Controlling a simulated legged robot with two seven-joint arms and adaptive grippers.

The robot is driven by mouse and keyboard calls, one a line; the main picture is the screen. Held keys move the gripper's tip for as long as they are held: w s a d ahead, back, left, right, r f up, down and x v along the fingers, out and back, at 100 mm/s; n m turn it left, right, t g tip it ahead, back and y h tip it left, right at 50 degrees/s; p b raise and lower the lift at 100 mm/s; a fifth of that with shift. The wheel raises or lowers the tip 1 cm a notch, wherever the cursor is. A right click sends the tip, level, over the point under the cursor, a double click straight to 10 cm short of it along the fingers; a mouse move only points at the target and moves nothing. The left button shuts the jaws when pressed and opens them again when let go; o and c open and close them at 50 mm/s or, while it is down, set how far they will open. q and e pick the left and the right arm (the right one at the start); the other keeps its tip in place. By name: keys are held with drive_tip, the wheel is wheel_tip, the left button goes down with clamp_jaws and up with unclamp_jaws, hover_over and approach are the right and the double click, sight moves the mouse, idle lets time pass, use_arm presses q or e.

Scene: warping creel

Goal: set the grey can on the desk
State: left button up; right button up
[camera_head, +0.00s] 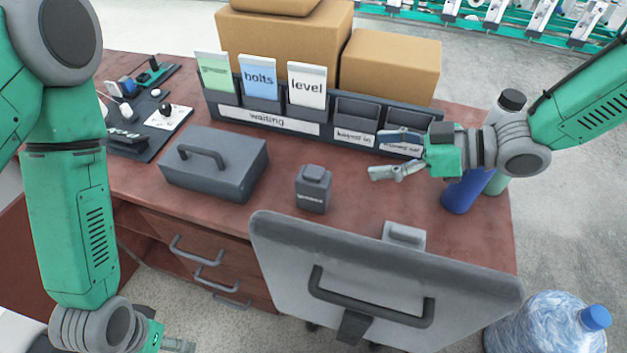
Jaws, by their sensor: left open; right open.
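A small dark grey can (313,190) with a squarish lid stands upright on the reddish-brown desk (240,222), near its front middle. Its label is too small to read. My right gripper (378,155) is open and empty above the desk, to the right of the can and apart from it, with its fingers pointing left. My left gripper (180,345) is low at the bottom edge, in front of the desk drawers and partly cut off by the frame; it is open, and I see nothing in it.
A grey toolbox (214,160) lies left of the can. A dark rack (225,104) with cards stands behind, before cardboard boxes (390,62). A blue bottle (462,190) stands under my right wrist. A chair back (380,265) blocks the front; a water jug (545,325) is lower right.

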drive_tip(key=b, duration=0.6)
approach(326, 177)
drive_tip(key=x, duration=0.6)
drive_tip(key=shift+w+a+f+b, duration=0.15)
drive_tip(key=shift+a+f+b, duration=0.1)
drive_tip(key=shift+b, duration=0.1)
drive_tip(key=shift+w+a+f, duration=0.1)
drive_tip(key=shift+w+a, duration=0.05)
drive_tip(key=shift+a, duration=0.4)
drive_tip(key=x, duration=0.4)
drive_tip(key=shift+a+f+b, duration=0.25)
drive_tip(key=shift+f+b, duration=0.1)
drive_tip(key=shift+b, duration=0.05)
drive_tip(key=shift+a, duration=0.25)
clamp_jaws()
